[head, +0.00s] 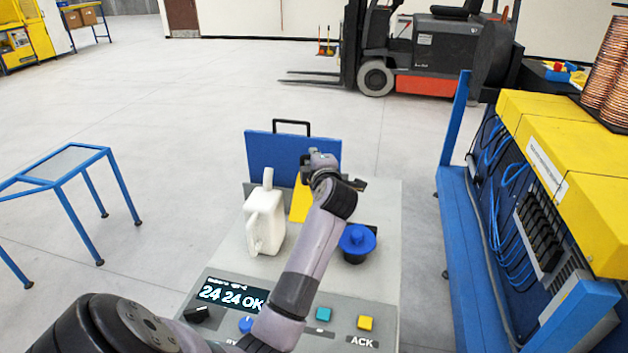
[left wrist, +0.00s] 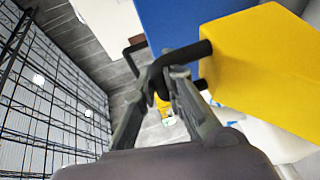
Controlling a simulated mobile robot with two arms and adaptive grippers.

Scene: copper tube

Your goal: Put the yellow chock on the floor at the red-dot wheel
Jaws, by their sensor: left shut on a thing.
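The yellow chock (head: 300,203) is on the grey console top, mostly hidden behind my left arm in the head view. In the left wrist view the chock (left wrist: 265,60) is large at the right, with a black handle bar sticking out of it. My left gripper (head: 325,165) is at the chock's upper part; in the left wrist view my left gripper (left wrist: 168,72) is shut on that black bar. The forklift (head: 435,50) stands at the back, with a grey wheel (head: 375,78) facing me. I can make out no red dot on it. My right gripper is out of view.
A blue-framed table (head: 65,165) stands left, a yellow-and-blue machine (head: 560,150) right. The floor between console and forklift is clear.

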